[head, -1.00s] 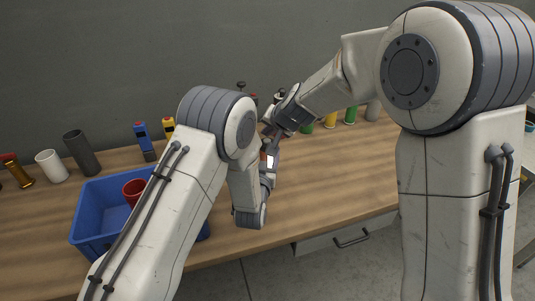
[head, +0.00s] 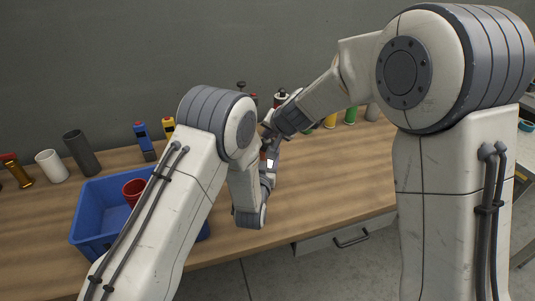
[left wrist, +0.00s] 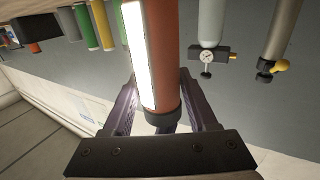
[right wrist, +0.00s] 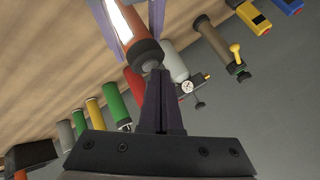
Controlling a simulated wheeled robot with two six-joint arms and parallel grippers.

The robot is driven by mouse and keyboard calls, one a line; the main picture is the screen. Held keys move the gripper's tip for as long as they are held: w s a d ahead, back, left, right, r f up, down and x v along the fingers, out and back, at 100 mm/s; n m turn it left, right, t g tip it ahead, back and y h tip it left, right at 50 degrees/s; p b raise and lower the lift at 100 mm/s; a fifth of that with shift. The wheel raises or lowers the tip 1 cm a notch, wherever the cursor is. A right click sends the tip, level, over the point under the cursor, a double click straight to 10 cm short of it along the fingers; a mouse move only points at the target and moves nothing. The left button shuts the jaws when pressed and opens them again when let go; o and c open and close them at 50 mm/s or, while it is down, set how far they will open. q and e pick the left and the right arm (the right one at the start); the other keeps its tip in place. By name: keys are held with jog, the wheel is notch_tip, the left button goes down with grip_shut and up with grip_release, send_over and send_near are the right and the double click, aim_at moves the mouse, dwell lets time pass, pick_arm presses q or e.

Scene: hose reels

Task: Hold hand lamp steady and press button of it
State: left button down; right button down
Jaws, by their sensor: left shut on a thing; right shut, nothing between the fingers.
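The hand lamp is an orange-red cylinder with a bright white light strip and a dark end cap. It shows in the head view (head: 270,162), the left wrist view (left wrist: 164,60) and the right wrist view (right wrist: 118,22). My left gripper (left wrist: 160,80) is shut on the lamp's body, one finger on each side. My right gripper (right wrist: 157,75) is shut and empty. Its fingertips are at the lamp's capped end, by a small grey button (right wrist: 149,66). I cannot tell whether they touch it. In the head view my arms hide most of the lamp.
A blue bin (head: 92,218) with a red cup (head: 133,188) stands on the wooden table at the left. Several cylinders and tools line the table's back, including a grey tube (head: 81,153) and a blue device (head: 143,140). The table's right front (head: 340,175) is clear.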

jog(key=shift+f, duration=0.1)
jog(key=shift+r, duration=0.6)
notch_tip(320, 180, up, 6)
dwell(0.8)
pick_arm(q)
jog(key=shift+c, duration=0.6)
grip_release()
jog(key=shift+s, duration=0.1)
